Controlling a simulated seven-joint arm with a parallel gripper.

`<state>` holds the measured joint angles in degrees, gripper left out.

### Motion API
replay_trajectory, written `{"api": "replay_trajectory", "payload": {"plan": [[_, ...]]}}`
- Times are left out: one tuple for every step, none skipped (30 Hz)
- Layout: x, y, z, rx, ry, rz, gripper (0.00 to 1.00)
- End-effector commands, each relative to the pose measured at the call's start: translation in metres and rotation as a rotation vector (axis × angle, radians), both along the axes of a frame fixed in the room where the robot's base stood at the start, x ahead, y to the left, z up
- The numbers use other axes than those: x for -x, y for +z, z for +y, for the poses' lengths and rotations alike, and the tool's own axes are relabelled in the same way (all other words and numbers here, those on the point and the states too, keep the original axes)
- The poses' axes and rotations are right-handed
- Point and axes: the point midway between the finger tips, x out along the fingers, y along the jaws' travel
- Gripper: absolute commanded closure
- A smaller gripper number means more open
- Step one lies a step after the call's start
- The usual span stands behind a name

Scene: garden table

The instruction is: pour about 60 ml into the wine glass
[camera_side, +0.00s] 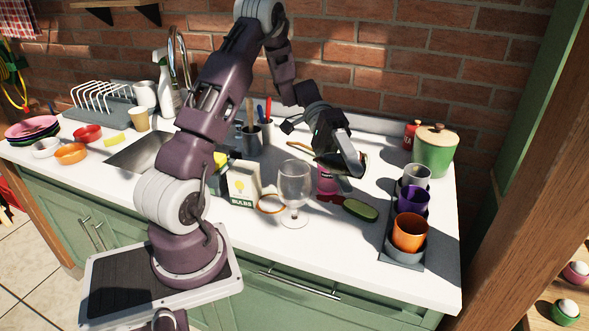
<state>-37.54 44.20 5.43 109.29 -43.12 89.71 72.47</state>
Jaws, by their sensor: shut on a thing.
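The clear wine glass (294,187) stands upright on the white counter near its front edge, in the middle of the view. I see no liquid in it. My gripper (344,170) is just right of the glass and points down. It is shut around a pink container (326,184), which is partly hidden behind the fingers. The container looks upright and low, close to the counter; I cannot tell whether it touches it. Its opening and contents are hidden.
A dark tray (389,250) with several cups stands at right. A green pot (434,154) stands at the back right.

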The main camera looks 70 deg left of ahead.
Motion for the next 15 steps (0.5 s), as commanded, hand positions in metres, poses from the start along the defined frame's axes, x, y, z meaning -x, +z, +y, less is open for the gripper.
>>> {"api": "replay_trajectory", "payload": {"plan": [[0.0007, 0.0012, 0.0005, 0.005, 0.002, -0.007, 1.00], [0.0010, 0.0016, 0.0008, 0.008, 0.002, -0.012, 1.00], [0.0015, 0.0025, 0.0012, 0.012, 0.002, -0.019, 1.00], [0.0019, 0.0029, 0.0014, 0.014, 0.001, -0.024, 1.00], [0.0023, 0.0035, 0.0015, 0.017, 0.001, -0.030, 1.00], [0.0023, 0.0042, 0.0012, 0.022, 0.001, -0.036, 1.00], [0.0022, 0.0047, 0.0012, 0.025, 0.001, -0.041, 1.00], [0.0022, 0.0054, 0.0012, 0.027, 0.001, -0.045, 1.00], [0.0023, 0.0061, 0.0013, 0.031, 0.001, -0.053, 1.00], [0.0024, 0.0066, 0.0014, 0.035, 0.001, -0.059, 1.00], [0.0024, 0.0072, 0.0015, 0.038, 0.001, -0.064, 1.00], [0.0025, 0.0078, 0.0015, 0.041, 0.001, -0.069, 1.00], [0.0024, 0.0080, 0.0014, 0.042, 0.001, -0.072, 1.00], [0.0024, 0.0084, 0.0015, 0.044, 0.001, -0.075, 1.00], [0.0025, 0.0085, 0.0013, 0.046, 0.000, -0.077, 1.00]]}}
